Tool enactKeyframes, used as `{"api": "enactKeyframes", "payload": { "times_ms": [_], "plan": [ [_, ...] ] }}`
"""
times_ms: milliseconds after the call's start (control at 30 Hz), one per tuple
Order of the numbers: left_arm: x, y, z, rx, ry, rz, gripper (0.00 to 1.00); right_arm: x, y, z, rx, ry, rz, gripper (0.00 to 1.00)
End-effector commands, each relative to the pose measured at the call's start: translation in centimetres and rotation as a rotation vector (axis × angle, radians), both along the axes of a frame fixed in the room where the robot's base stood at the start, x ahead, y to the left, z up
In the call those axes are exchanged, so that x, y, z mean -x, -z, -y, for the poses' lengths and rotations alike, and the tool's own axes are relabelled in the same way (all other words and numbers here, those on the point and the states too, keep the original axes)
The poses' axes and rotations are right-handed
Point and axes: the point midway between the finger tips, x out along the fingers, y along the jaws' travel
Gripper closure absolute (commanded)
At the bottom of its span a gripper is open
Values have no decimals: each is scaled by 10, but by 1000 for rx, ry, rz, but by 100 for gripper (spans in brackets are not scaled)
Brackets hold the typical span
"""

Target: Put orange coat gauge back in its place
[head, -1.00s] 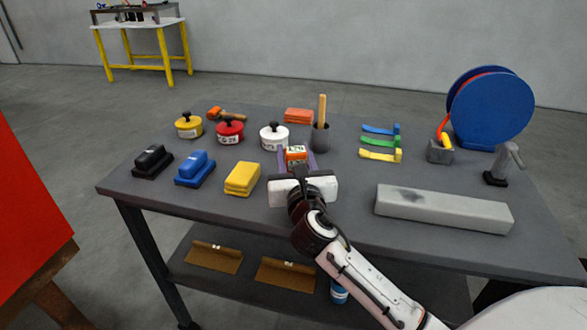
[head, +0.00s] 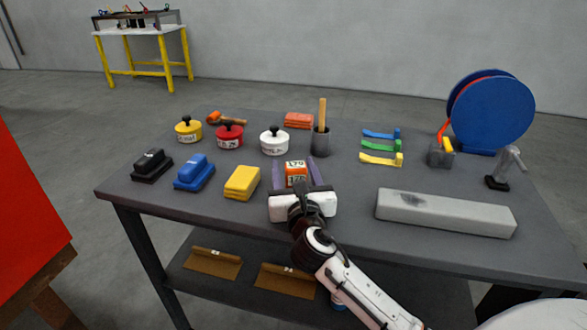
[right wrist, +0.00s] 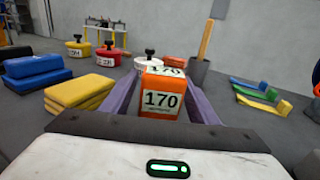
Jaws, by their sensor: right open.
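The orange coat gauge is an orange block labelled 170 (head: 296,172), in front of the white pot on the grey table. It also shows close up in the right wrist view (right wrist: 162,104), upright, with a white label on its front and another on its top. My right gripper (head: 298,163) is open, with its purple fingers on either side of the gauge. Its white palm is on the near side. The gauge's underside is hidden, so I cannot tell whether it touches the table. My left gripper is not in view.
Yellow (head: 188,129), red (head: 229,138) and white (head: 274,144) pots stand behind. Black, blue and yellow (head: 242,183) blocks lie left. A grey cup (head: 320,144), coloured strips (head: 381,159), a long grey bar (head: 445,213) and a blue reel (head: 492,112) are right.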

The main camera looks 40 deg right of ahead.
Motion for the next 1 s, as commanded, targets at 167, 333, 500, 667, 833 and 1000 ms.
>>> {"api": "enactKeyframes", "payload": {
  "times_ms": [167, 333, 500, 667, 833, 1000],
  "plan": [
    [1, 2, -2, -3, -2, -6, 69, 14, -2, -7, 0, -1, -1, 46],
    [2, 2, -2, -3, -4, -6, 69, 46, -1, -24, -1, -2, 0, 46],
    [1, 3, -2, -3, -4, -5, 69, 78, -1, -40, -2, -2, 0, 46],
    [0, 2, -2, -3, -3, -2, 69, 98, -2, -50, -1, 0, 0, 46],
    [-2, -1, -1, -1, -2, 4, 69, 106, -3, -54, -1, -1, 2, 46],
    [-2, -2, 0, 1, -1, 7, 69, 107, -3, -55, 0, 0, 1, 46]
  ]
}}
